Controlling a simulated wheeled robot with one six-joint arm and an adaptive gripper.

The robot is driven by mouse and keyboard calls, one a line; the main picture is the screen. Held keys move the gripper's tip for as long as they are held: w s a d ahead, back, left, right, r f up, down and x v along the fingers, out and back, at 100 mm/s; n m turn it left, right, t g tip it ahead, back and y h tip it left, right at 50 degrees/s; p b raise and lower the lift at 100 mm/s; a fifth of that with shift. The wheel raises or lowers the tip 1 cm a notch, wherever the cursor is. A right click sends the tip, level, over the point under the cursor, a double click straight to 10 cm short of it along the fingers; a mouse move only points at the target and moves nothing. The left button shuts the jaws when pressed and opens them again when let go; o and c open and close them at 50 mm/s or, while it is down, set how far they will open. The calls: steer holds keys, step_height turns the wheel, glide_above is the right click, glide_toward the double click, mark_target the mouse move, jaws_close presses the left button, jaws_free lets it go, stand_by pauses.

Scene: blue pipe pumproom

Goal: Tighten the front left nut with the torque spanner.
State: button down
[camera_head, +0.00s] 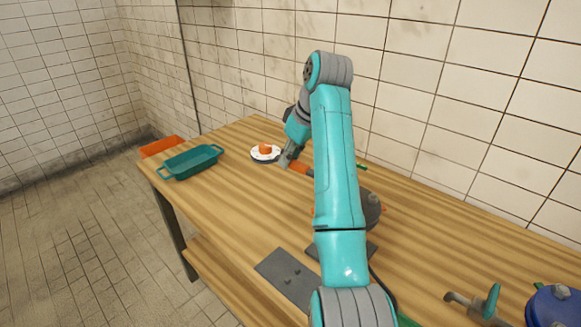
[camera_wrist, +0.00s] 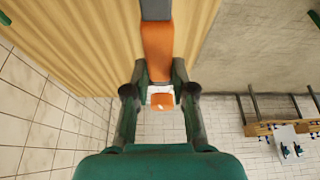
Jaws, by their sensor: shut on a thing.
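My gripper (camera_head: 289,160) is over the far part of the wooden bench. In the wrist view my gripper (camera_wrist: 158,80) is shut on the orange handle of a tool, which I take for the torque spanner (camera_wrist: 157,48); a grey part continues beyond the handle. In the head view a bit of the spanner's orange handle (camera_head: 299,167) shows beside my gripper, and my arm hides the rest. A dark round fitting (camera_head: 372,208) with small orange parts is partly hidden behind my arm. I cannot make out the front left nut.
A white disc (camera_head: 259,158) with an orange piece on it lies beside my gripper. A teal tray (camera_head: 190,161) and orange bin (camera_head: 160,146) stand at the left. The tiled wall is behind.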

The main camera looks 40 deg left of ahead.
steer(key=shift+w+d+r, duration=0.2)
steer(key=shift+w+d, duration=0.05)
steer(key=shift+w+d+f, duration=0.15)
steer(key=shift+w+d, duration=0.05)
steer(key=shift+f, duration=2.05)
steer(key=shift+f, duration=1.05)
steer(key=w+d+m+t+h, duration=0.2)
steer(key=w+d+m+t, duration=0.2)
steer(key=w+m, duration=0.4)
steer(key=shift+w+d+m, duration=0.2)
steer(key=shift+d+m, duration=0.3)
steer(key=shift+m, duration=1.6)
